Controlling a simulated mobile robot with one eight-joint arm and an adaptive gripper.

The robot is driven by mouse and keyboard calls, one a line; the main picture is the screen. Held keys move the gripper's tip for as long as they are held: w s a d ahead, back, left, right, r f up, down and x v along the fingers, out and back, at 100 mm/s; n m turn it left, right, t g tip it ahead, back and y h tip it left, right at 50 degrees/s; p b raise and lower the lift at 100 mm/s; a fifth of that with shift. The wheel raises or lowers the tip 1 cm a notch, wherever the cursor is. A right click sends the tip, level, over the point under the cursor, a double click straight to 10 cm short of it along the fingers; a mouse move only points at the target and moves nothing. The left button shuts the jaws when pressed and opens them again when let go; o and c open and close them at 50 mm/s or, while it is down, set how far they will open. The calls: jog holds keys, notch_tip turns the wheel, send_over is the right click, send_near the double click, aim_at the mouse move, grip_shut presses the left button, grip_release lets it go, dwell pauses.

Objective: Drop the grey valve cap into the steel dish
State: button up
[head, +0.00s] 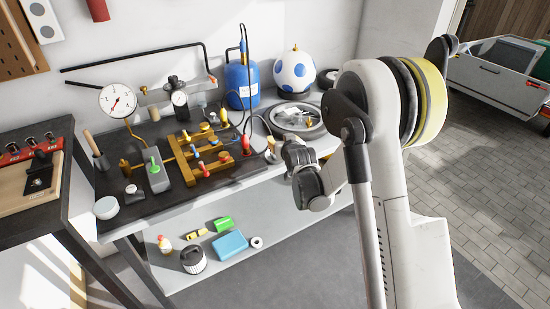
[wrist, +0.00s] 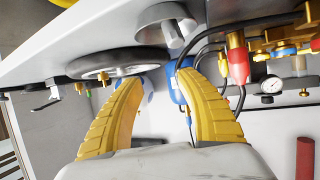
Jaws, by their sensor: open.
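A brass manifold (head: 190,160) with coloured valves and hoses lies left of the dish. A blue tank (head: 240,85) and a spotted white ball (head: 295,70) stand behind. The lower shelf (head: 290,225) is largely clear on the right.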

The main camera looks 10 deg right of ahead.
jog(key=v, duration=1.2)
jog(key=s+r+g, duration=0.3)
jog(key=s+r, duration=0.4)
jog(key=s, duration=0.4)
jog(key=s+g, duration=0.3)
jog(key=s, duration=1.6)
jog(key=shift+s+g, duration=0.3)
